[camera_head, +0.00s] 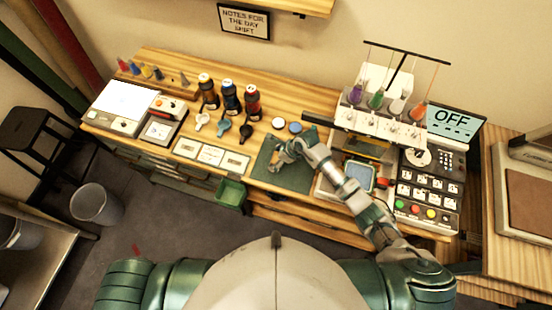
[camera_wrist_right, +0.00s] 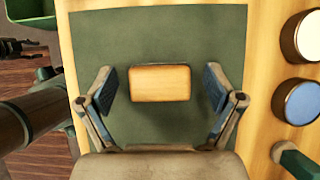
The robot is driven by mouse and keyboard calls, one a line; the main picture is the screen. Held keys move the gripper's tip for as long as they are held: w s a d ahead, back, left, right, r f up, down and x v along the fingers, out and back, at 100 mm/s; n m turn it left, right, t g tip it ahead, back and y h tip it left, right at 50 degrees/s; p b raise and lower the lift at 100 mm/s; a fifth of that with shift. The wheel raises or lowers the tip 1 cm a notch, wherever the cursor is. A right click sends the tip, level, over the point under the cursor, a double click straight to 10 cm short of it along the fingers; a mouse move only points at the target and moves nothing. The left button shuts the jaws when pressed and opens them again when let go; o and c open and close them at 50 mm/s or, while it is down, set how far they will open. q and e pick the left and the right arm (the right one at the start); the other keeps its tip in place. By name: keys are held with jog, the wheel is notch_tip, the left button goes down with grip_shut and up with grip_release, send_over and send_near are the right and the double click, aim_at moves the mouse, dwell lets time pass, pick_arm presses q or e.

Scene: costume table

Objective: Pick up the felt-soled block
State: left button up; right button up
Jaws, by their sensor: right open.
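The felt-soled block (camera_wrist_right: 160,83) shows in the right wrist view as a small wooden block lying on a dark green mat (camera_wrist_right: 160,30). Its sole is not visible. My right gripper (camera_wrist_right: 160,90) is open, with one finger to the left and one to the right of the block. Gaps show between the block and both fingers. In the head view my right gripper (camera_head: 283,154) is over the green mat (camera_head: 298,180) and hides the block. My left gripper is not in view.
Two round pads, one white (camera_head: 278,123) and one blue (camera_head: 295,127), sit behind the mat. Several bottles (camera_head: 230,97) and scoops stand left of it. A threaded machine (camera_head: 380,105) and a button panel (camera_head: 428,190) are to the right. A green bin (camera_head: 231,192) hangs at the front edge.

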aim_at(276, 153)
jog(key=shift+c, duration=0.3)
jog(key=shift+d, duration=0.1)
jog(key=c, duration=1.2)
jog(key=shift+r, duration=0.15)
jog(key=shift+r, duration=0.55)
notch_tip(276, 153, up, 2)
jog(key=shift+r+b, duration=0.25)
jog(key=shift+b, duration=0.05)
jog(key=s+d, duration=0.1)
jog(key=s, duration=0.4)
jog(key=s+d+r, duration=0.1)
jog(key=s, duration=0.4)
jog(key=s+d+b, duration=0.1)
jog(key=s, duration=0.4)
jog(key=shift+s+d+r, duration=0.15)
jog(key=shift+s, duration=0.2)
